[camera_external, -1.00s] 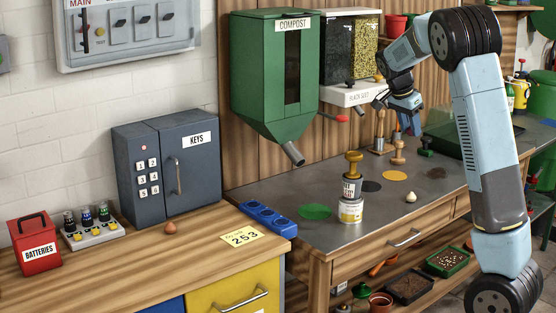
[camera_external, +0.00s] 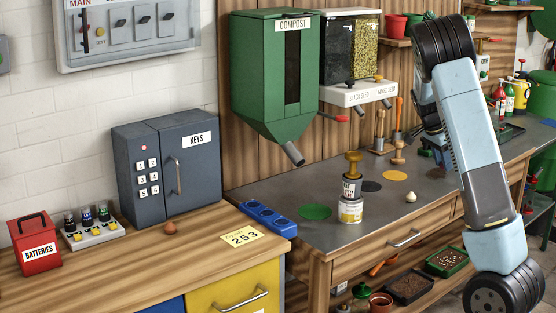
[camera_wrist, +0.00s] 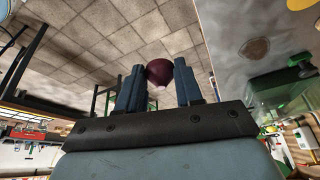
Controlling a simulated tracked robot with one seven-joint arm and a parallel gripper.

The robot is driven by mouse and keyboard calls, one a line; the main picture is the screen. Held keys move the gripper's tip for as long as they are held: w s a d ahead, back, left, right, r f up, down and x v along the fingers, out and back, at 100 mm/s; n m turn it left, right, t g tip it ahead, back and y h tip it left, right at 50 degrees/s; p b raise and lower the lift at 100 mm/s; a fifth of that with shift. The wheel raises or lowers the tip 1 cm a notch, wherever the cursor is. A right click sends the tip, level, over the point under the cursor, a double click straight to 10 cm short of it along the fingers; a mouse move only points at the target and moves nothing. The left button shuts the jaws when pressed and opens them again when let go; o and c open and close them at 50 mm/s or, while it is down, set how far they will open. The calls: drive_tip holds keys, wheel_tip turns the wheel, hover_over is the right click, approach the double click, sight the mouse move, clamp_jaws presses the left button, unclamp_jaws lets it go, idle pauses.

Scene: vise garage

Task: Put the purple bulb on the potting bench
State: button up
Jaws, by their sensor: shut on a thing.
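The purple bulb (camera_wrist: 160,72) is a dark, rounded thing in the wrist view. My gripper (camera_wrist: 159,80) is shut on it, with one blue finger at each side. In the external view my arm covers most of my gripper, and the bulb cannot be made out there. The potting bench (camera_external: 382,217) has a grey top and wooden front and stands at the middle and right. Its grey top (camera_wrist: 236,62) also shows at the right of the wrist view. The held bulb appears beside the bench's edge in that view; its height cannot be told.
On the bench stand a stacked stamp and tin (camera_external: 351,205), a small pale bulb (camera_external: 411,197) and wooden-handled tools (camera_external: 379,135). Green, dark and orange round patches mark the top. The green compost hopper (camera_external: 273,85) hangs above. The bench's front middle is largely clear.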

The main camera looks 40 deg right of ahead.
wheel_tip(320, 180, down, 2)
drive_tip(key=shift+w+d, duration=0.1)
drive_tip(key=w+d+f, duration=0.4)
drive_tip(key=w+d, duration=0.1)
drive_tip(key=w, duration=0.2)
hover_over(424, 194)
drive_tip(key=a, duration=0.1)
wheel_tip(424, 194, down, 5)
drive_tip(key=shift+a+f, duration=0.15)
drive_tip(key=shift+f, duration=0.05)
wheel_tip(424, 194, down, 4)
drive_tip(key=shift+w+r, duration=0.15)
drive_tip(key=shift+r, duration=0.1)
drive_tip(key=shift+f, duration=0.4)
